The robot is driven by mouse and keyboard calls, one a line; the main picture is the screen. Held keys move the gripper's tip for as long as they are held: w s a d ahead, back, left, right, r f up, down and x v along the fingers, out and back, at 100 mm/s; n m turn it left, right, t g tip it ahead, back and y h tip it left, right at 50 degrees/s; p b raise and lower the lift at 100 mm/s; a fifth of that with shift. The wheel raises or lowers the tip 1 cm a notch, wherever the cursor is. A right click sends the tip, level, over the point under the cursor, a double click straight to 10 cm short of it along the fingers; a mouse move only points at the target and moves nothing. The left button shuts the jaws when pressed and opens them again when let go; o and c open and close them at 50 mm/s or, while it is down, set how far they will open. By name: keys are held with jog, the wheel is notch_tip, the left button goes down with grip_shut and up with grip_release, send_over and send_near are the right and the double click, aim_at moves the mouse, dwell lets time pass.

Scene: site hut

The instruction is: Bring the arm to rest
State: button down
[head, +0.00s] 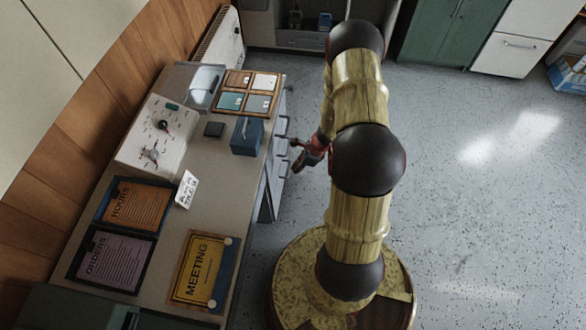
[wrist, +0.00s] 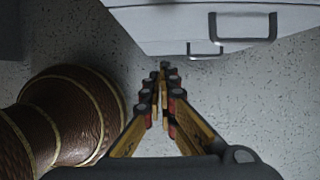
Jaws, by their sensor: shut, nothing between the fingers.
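My arm rises from my round base and reaches away from the camera in the head view, then folds back down. My gripper (head: 297,161) hangs beside the right edge of the desk (head: 205,158), close to the drawers under it. In the wrist view my gripper (wrist: 163,78) has its fingertips together with nothing between them. Below it is the speckled grey floor. The grey drawer unit (wrist: 180,22) with dark handles is just beyond the fingertips; I cannot tell whether they touch.
The desk holds a white control panel (head: 154,135), a blue box (head: 247,136), a tray of cards (head: 247,91), a clear case (head: 205,86) and several signs, including a yellow MEETING sign (head: 199,268). A green cabinet (head: 447,32) stands at the back. The floor (head: 480,190) at right is clear.

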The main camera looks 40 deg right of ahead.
jog(key=p+v, duration=0.3)
jog(key=v, duration=0.5)
jog(key=shift+w+r, duration=0.2)
jog(key=shift+r, duration=0.2)
jog(key=s+a+r+n+h, duration=0.1)
jog(key=s+a+r+n, duration=0.3)
jog(key=a+r+n, duration=0.4)
jog(key=s+a+r+n+t+h, duration=0.1)
jog(key=s+a+r+n, duration=0.3)
jog(key=r, duration=1.9)
jog(key=s+a+r+n+t+h, duration=0.1)
jog(key=s+a+r+n, duration=0.3)
jog(key=a+r+n, duration=0.9)
notch_tip(320, 180, up, 3)
jog(key=n, duration=0.2)
jog(key=shift+s+a+n, duration=0.2)
jog(key=shift+s+n, duration=0.15)
jog(key=shift+n, duration=0.05)
